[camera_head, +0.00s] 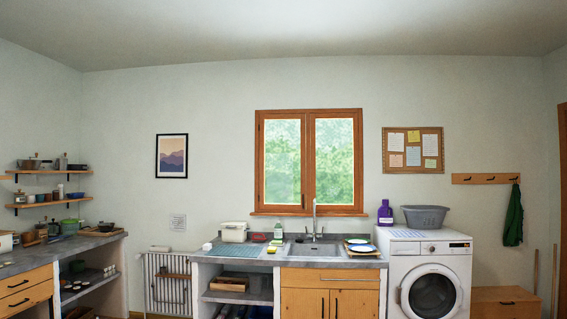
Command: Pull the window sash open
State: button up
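The window (309,162) is in the back wall above the sink, in the middle of the head view. It has an orange-brown wooden frame and two glazed sashes, a left sash (282,160) and a right sash (335,160). Both look closed, with blurred greenery behind the glass. A small handle (303,200) seems to show low on the middle stile, too small to make out well. My gripper is not in this view.
Below the window is a counter with a sink (315,249) and a tall faucet (315,220) in front of the sill. A white bread box (234,231) stands left, a washing machine (430,275) right. A radiator (168,283) is further left.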

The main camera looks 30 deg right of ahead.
aim_at(302, 117)
jog(key=k, duration=1.3)
jog(key=z, duration=0.35)
jog(key=i, duration=0.75)
jog(key=z, duration=0.45)
jog(key=i, duration=0.75)
jog(key=z, duration=0.55)
jog(key=i, duration=2.3)
jog(key=z, duration=0.05)
